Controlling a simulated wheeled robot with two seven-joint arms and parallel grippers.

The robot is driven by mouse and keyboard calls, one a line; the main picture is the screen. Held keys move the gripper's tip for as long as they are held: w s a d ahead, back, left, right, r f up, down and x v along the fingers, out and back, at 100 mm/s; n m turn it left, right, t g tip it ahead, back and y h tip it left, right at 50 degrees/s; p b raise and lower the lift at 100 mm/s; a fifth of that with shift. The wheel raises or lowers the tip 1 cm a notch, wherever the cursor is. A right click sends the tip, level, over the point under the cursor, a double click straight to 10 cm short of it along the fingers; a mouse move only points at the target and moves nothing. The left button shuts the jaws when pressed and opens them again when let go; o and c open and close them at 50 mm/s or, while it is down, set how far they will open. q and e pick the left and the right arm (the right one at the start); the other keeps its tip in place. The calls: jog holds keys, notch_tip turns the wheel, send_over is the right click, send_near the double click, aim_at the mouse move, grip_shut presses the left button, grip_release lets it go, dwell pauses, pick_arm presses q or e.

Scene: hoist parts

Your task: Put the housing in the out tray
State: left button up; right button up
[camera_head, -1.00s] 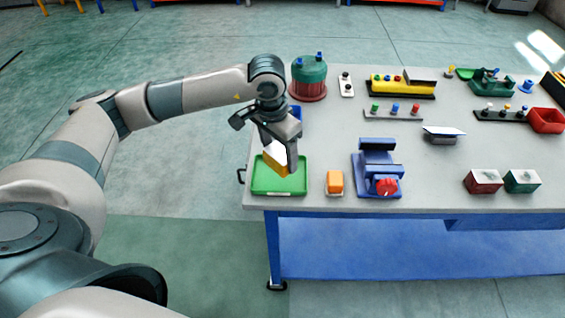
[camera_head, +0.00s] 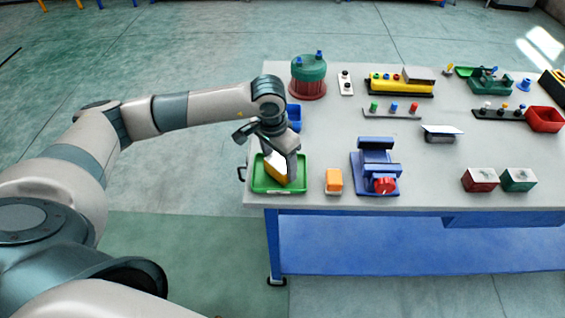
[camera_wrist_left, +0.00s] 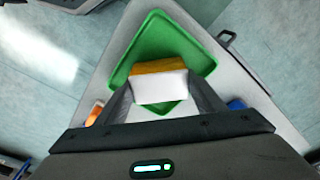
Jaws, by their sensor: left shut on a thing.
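The housing (camera_head: 276,169), a block with a white face and yellow-orange sides, is held by my left gripper (camera_head: 283,172). It also shows in the left wrist view (camera_wrist_left: 159,84) between the two fingers. The gripper is shut on it. The green out tray (camera_head: 269,187) lies at the table's left front corner. The housing is over or inside the tray, tilted in the head view; whether it touches the tray floor I cannot tell. The tray (camera_wrist_left: 152,42) also shows around the housing in the left wrist view. My right gripper is not in view.
An orange block (camera_head: 334,181) stands just right of the tray, with a blue vise-like fixture (camera_head: 376,168) beyond it. A blue bin (camera_head: 294,116) lies behind the arm. A green-and-red drum (camera_head: 308,76) stands at the back left.

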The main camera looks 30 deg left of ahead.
pick_arm(q)
jog(key=shift+f, duration=0.1)
jog(key=o, duration=1.3)
